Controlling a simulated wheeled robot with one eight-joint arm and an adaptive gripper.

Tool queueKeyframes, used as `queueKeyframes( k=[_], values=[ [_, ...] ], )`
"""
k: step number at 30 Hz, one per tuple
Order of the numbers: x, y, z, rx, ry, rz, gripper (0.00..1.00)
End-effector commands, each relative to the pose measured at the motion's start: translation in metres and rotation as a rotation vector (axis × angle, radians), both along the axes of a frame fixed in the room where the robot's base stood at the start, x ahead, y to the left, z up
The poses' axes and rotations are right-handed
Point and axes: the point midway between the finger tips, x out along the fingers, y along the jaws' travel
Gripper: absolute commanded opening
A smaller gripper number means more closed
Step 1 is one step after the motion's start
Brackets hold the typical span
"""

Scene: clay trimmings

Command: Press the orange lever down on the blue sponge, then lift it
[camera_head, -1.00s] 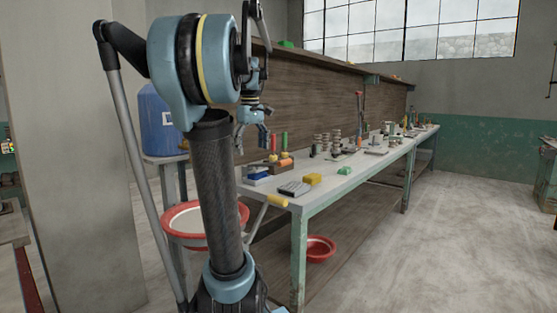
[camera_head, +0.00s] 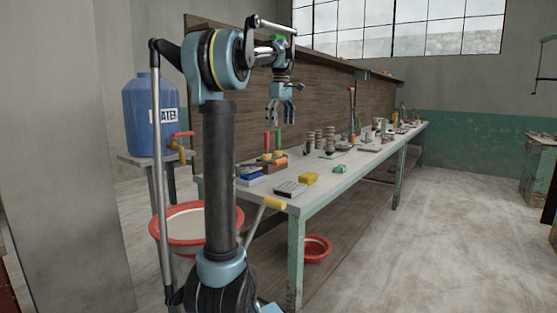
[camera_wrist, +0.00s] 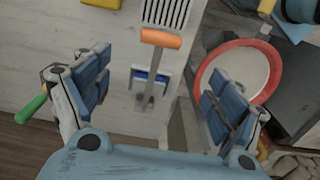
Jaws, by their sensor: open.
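The orange lever has an orange handle (camera_wrist: 161,38) on a grey metal bar. In the wrist view the bar runs across the blue sponge (camera_wrist: 138,74). In the head view the handle (camera_head: 279,162) stands higher than the sponge (camera_head: 252,179), near the table's near left end. My gripper (camera_head: 281,120) points down above the table, its fingers well above the handle. In the wrist view my gripper (camera_wrist: 158,95) is open and empty, one finger on each side of the lever. Whether the bar touches the sponge is unclear.
A grey slotted piece (camera_head: 291,188) and a yellow block (camera_head: 308,179) lie to the right of the lever. Upright red and green sticks (camera_head: 267,141) stand behind. A red-rimmed basin (camera_head: 160,229) and blue water barrel (camera_head: 150,115) are at left. The floor at right is clear.

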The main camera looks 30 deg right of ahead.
Motion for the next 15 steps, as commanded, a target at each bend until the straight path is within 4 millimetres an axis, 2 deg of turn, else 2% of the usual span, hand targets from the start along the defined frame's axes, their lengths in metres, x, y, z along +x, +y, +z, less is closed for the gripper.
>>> queueKeyframes(
  k=[15],
  values=[
    [0.002, 0.004, -0.09, 0.0, 0.0, 0.006, 0.87]
  ],
)
